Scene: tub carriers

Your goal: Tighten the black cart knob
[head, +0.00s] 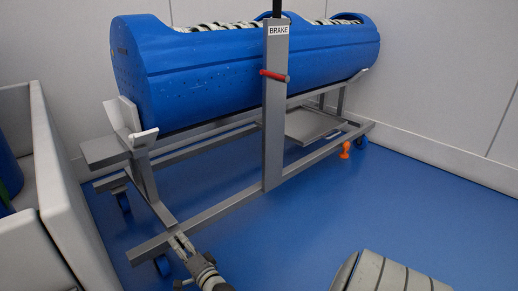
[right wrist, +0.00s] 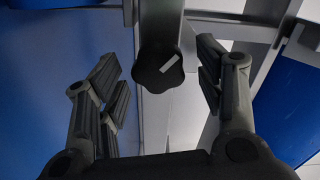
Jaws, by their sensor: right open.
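In the right wrist view, the black cart knob (right wrist: 158,68) is a dark lobed knob with a pale grey mark on its face. It sits at the end of a grey cart post. My right gripper (right wrist: 158,70) is open, with one finger on each side of the knob and visible gaps to both. I cannot tell how far ahead of the fingertips the knob is. In the head view, my right gripper (head: 181,247) is at the lower front end of the grey cart frame (head: 205,213). I cannot make out the knob there. My left gripper is not in view.
The cart carries a blue tub (head: 240,62). Its upright post (head: 275,125) has a BRAKE label and a red handle (head: 273,75). An orange knob (head: 345,149) is low at the right. A white-walled bin (head: 65,195) stands left. Blue floor (head: 400,200) is clear at right.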

